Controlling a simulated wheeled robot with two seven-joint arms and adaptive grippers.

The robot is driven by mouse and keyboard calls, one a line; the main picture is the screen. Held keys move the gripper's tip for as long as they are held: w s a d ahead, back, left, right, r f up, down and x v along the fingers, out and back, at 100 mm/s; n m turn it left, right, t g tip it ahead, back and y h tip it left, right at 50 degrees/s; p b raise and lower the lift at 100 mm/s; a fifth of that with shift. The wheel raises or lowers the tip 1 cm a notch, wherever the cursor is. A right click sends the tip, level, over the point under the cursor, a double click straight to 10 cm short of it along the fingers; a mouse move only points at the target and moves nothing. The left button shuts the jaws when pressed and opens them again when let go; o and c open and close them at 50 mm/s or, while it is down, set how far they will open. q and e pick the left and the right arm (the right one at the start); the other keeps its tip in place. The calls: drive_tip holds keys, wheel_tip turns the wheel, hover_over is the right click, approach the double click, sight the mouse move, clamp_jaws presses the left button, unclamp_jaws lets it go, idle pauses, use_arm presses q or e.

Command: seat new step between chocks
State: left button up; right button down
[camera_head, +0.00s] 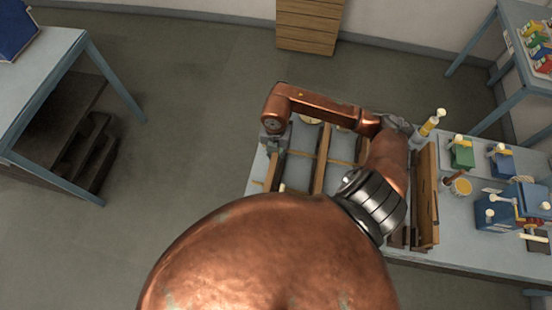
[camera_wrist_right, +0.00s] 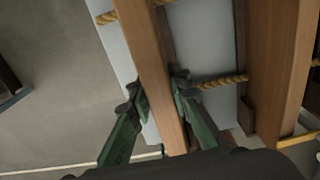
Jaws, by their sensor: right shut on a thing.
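My right gripper (camera_head: 273,148) is at the left end of the work table, with my copper arm reaching over from the right. In the right wrist view, its green fingers (camera_wrist_right: 157,95) are on both sides of a narrow wooden step (camera_wrist_right: 140,50), shut on it. The step also shows in the head view (camera_head: 275,172). A twisted rope (camera_wrist_right: 222,81) runs to the right of the step toward a wider wooden step (camera_wrist_right: 273,70). A dark chock (camera_wrist_right: 246,115) lies against that wider step. Whether the held step touches the table is unclear. My left gripper is not in view.
On the right of the work table (camera_head: 480,255) stand an upright wooden board (camera_head: 427,195), a yellow-tipped bottle (camera_head: 431,123), a green box (camera_head: 461,154), a pot (camera_head: 460,187) and blue boxes (camera_head: 495,211). Another table (camera_head: 50,60) stands at far left. Open floor lies between.

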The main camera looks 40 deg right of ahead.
wheel_tip(320, 180, down, 3)
drive_tip(key=shift+s+r+p, duration=0.1)
drive_tip(key=shift+p, duration=0.2)
drive_tip(key=shift+f, duration=0.35)
drive_tip(key=shift+f, duration=0.15)
drive_tip(key=c, duration=1.8)
unclamp_jaws()
drive_tip(key=shift+r, duration=0.35)
wheel_tip(320, 180, up, 12)
drive_tip(key=shift+f+b, duration=0.2)
drive_tip(key=shift+b, duration=0.95)
